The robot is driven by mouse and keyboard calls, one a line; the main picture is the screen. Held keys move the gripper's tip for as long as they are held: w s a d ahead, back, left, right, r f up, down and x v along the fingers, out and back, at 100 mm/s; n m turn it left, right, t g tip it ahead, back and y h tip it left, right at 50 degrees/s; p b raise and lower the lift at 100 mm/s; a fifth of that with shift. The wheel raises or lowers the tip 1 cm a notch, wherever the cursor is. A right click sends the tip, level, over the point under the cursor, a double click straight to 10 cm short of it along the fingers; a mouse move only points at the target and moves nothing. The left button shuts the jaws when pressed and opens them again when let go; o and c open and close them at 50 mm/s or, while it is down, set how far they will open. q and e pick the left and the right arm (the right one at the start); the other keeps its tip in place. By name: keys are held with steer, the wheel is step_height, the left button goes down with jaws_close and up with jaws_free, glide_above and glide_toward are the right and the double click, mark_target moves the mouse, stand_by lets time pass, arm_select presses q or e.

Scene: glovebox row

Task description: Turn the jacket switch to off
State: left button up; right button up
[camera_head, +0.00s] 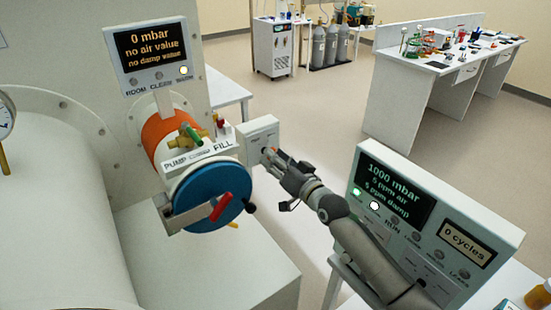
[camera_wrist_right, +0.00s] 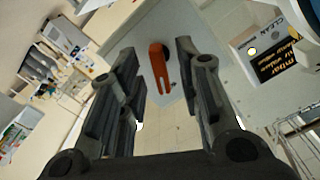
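The switch is an orange lever (camera_wrist_right: 160,66) with a slotted end and a dark pivot beside it, on a light grey panel (camera_wrist_right: 178,85) in the right wrist view. In the head view, a pale grey box (camera_head: 258,133) stands right of the round blue door, and my right gripper (camera_head: 272,157) is at its front face and hides most of the lever. In the wrist view, the two dark fingers are wide apart, with the lever showing between and beyond them. I see no grip on it. My left gripper is out of view.
The blue door (camera_head: 205,197) with a red handle (camera_head: 221,206) is just left of the gripper. A display panel (camera_head: 395,195) reading 1000 mbar stands at right, beside my right arm. Another display (camera_head: 150,52) reads 0 mbar. A workbench (camera_head: 420,85) is far behind.

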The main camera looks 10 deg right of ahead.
steer(key=shift+c, duration=0.2)
jaws_close()
steer(key=shift+n, duration=0.3)
steer(key=shift+n+b, duration=0.65)
steer(key=shift+n, duration=1.85)
steer(key=shift+o, duration=0.2)
jaws_free()
